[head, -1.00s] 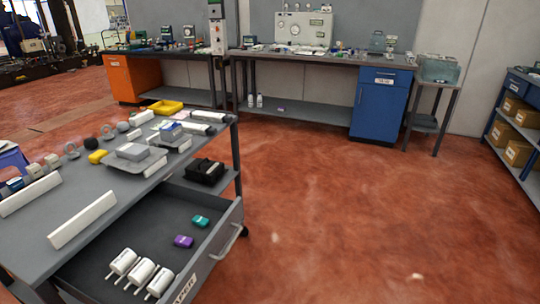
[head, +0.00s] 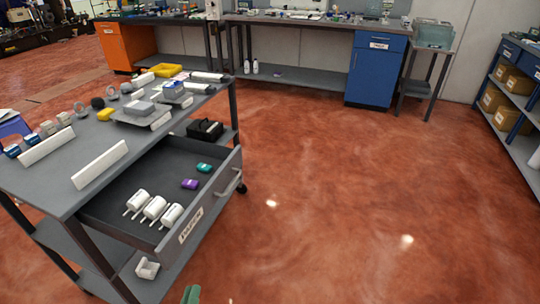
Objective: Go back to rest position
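A grey workbench (head: 50,185) stands at the left with its drawer (head: 150,180) pulled open. Only a small green tip of my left gripper (head: 191,294) shows at the bottom edge, over the floor and apart from the drawer. Whether it is open or shut cannot be seen. My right gripper is out of view.
The bench top holds white bars (head: 100,164), a yellow tray (head: 168,71) and small parts. A white piece (head: 147,268) lies on the lower shelf. A blue cabinet (head: 375,70) stands at the back, shelves with boxes (head: 520,81) at right. The red floor between is clear.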

